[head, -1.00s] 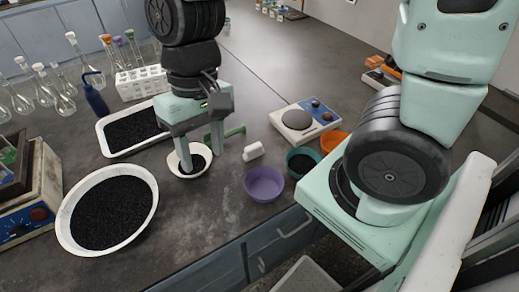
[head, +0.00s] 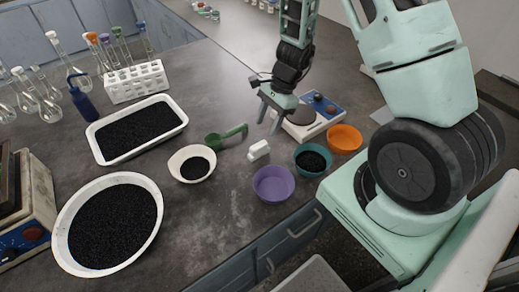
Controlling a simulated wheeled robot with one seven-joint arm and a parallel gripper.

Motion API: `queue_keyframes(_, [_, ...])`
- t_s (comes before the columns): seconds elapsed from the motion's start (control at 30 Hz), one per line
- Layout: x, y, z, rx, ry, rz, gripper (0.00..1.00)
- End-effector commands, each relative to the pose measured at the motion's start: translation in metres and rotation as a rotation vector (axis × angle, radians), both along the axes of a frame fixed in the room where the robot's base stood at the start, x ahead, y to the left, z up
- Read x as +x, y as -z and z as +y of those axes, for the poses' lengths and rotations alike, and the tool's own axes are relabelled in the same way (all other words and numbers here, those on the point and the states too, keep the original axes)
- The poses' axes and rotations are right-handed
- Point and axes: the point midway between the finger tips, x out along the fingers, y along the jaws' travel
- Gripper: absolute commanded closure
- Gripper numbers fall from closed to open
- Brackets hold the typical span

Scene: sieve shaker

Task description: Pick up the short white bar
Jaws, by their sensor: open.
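The short white bar (head: 259,150) lies on the dark bench, right of the green scoop (head: 226,136) and just behind the purple bowl (head: 273,184). It is fully visible and nothing touches it from above. My gripper (head: 269,120) hangs above and behind the bar, slightly to its right, with its fingers pointing down. The fingers are apart and nothing shows between them.
A white bowl (head: 187,176) with black grains stands left of the bar. A teal bowl (head: 300,171), an orange bowl (head: 345,138) and a scale (head: 322,108) stand to the right. A large white pan (head: 150,242) and a white tray (head: 101,150) are left.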

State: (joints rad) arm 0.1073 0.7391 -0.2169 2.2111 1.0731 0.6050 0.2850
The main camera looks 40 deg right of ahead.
Motion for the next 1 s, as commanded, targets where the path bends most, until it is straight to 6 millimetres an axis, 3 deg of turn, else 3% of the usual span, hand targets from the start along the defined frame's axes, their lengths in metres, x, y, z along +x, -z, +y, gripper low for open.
queue_keyframes(0.1, [-0.001, 0.021, 0.009, 0.001, -0.001, 0.004, 0.51])
queue_keyframes(0.47, [-0.002, 0.049, 0.020, 0.000, -0.002, 0.002, 0.51])
queue_keyframes(0.7, [-0.004, 0.080, 0.031, 0.000, -0.003, 0.001, 0.51])
queue_keyframes(1.0, [-0.004, 0.087, 0.034, 0.000, -0.001, -0.002, 0.51])
